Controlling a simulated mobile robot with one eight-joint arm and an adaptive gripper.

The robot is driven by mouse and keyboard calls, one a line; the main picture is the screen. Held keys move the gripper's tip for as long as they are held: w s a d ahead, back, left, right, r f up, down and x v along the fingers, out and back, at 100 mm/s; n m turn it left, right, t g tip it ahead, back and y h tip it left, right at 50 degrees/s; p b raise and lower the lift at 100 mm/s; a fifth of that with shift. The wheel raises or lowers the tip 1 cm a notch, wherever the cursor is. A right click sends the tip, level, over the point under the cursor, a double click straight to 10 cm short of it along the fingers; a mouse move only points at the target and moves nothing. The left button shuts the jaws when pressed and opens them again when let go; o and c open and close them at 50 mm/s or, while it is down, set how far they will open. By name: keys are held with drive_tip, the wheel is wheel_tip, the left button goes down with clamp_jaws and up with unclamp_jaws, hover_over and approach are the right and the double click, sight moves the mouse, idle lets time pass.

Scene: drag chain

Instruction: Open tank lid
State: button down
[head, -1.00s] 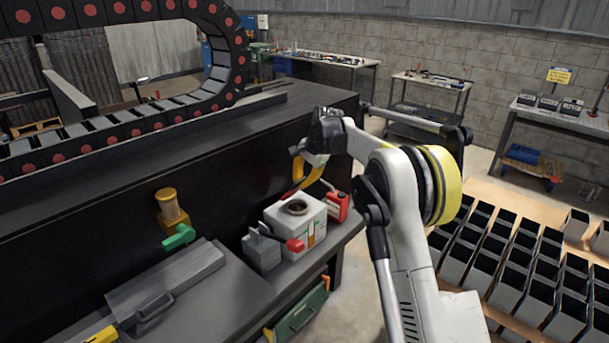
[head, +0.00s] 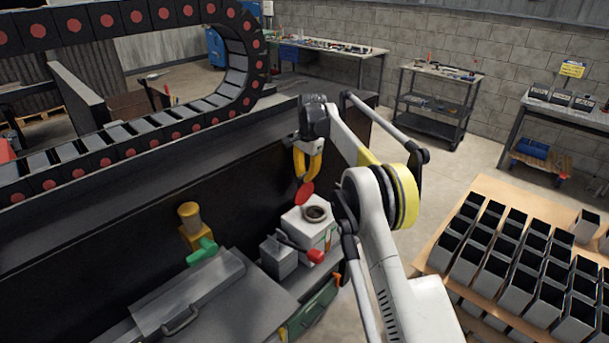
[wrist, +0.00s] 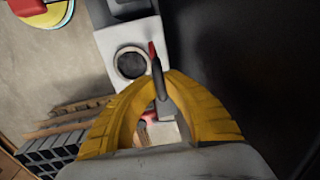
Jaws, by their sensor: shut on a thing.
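The white tank (head: 308,232) stands on the ledge, its round dark opening (head: 315,213) uncovered on top. The opening also shows in the wrist view (wrist: 131,63). The red lid (head: 304,193) hangs tilted above the tank, apart from the opening. In the wrist view the lid (wrist: 153,55) is seen nearly edge-on, beside the opening. My gripper (head: 306,173), with yellow fingers, is above the tank and shut on the lid. In the wrist view the fingertips (wrist: 165,82) close around a dark, narrow part of the lid.
A grey block (head: 278,257) and a red knob (head: 316,256) are next to the tank. A yellow fitting with a green handle (head: 203,251) is on the dark machine wall to the left.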

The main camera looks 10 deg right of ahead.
idle(0.4)
drive_tip(key=c, duration=1.5)
unclamp_jaws()
drive_tip(key=shift+o, duration=0.2)
drive_tip(key=shift+r, duration=0.15)
wheel_tip(320, 180, up, 12)
drive_tip(key=s, duration=0.1)
drive_tip(key=shift+d, duration=0.4)
